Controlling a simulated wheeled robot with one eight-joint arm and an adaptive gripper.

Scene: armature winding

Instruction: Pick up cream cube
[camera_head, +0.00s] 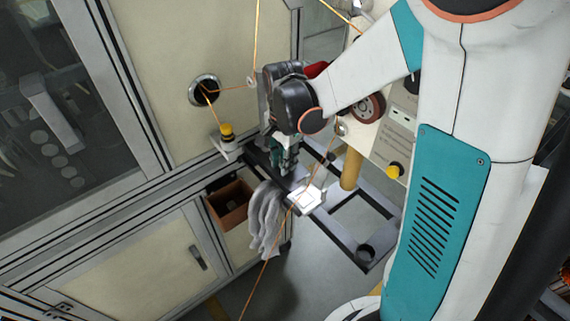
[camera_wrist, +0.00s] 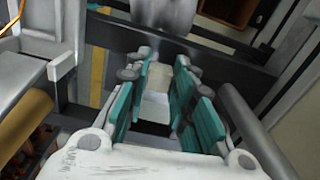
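My gripper (camera_head: 287,166) points down over the dark frame in the head view. In the wrist view its teal fingers (camera_wrist: 163,75) stand apart with a gap between them. A pale block (camera_wrist: 155,106), which looks like the cream cube, shows in that gap; I cannot tell whether the fingers touch it. In the head view a bright white, square-topped piece (camera_head: 305,199) sits just below and right of my fingertips, on the frame's edge. I cannot tell for certain that it is the same cube.
A grey cloth (camera_head: 266,220) hangs beside a brown open box (camera_head: 230,204), left of the white piece. Orange wire (camera_head: 257,40) runs through the work area and past the white piece. A yellow-capped post (camera_head: 226,135) and a cream cabinet (camera_head: 150,250) stand at left.

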